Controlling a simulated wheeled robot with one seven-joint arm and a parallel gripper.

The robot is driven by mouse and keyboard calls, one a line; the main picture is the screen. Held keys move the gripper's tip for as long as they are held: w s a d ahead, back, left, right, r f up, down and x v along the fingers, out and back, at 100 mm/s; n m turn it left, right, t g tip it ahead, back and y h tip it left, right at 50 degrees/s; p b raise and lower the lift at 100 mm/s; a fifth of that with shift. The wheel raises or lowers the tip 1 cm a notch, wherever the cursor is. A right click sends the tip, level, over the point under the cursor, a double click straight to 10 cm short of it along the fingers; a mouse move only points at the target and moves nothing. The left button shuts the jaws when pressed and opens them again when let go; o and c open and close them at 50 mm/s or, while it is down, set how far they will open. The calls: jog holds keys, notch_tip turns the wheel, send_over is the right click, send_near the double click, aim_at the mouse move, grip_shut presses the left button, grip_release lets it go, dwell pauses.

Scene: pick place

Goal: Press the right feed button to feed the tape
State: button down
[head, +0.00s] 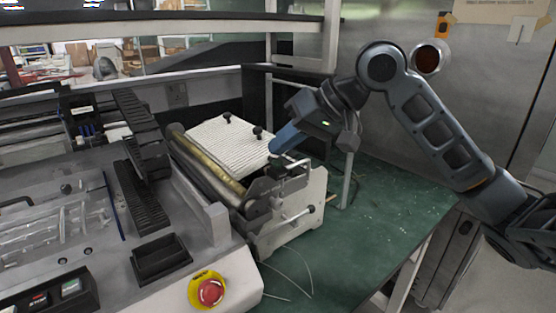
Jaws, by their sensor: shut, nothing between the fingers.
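My gripper (275,151) reaches in from the right, pointing down and left, with its blue fingers shut and empty. Its tip is over or beside the right end of a metal feeder unit (312,190) with a brass-coloured roller (215,165) and a ribbed white plate (215,140). I cannot tell whether the tip touches the unit. No part that I can clearly read as the right feed button shows; the fingers may cover it.
A red emergency stop (211,291) on a yellow base sits at the machine's front corner. A black tray (160,258) is behind it. A metal post (348,180) stands right of the feeder. The green tabletop (390,210) is mostly clear to the right. A shelf crosses above.

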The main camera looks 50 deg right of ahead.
jog(key=shift+f, duration=0.1)
dwell(0.3)
jog(key=shift+f+b, duration=0.3)
jog(key=shift+f, duration=0.25)
dwell(0.4)
jog(key=shift+r, duration=0.1)
jog(key=shift+r+p, duration=0.5)
jog(key=shift+r, duration=0.05)
notch_tip(320, 180, up, 6)
jog(key=p, duration=0.5)
dwell(1.0)
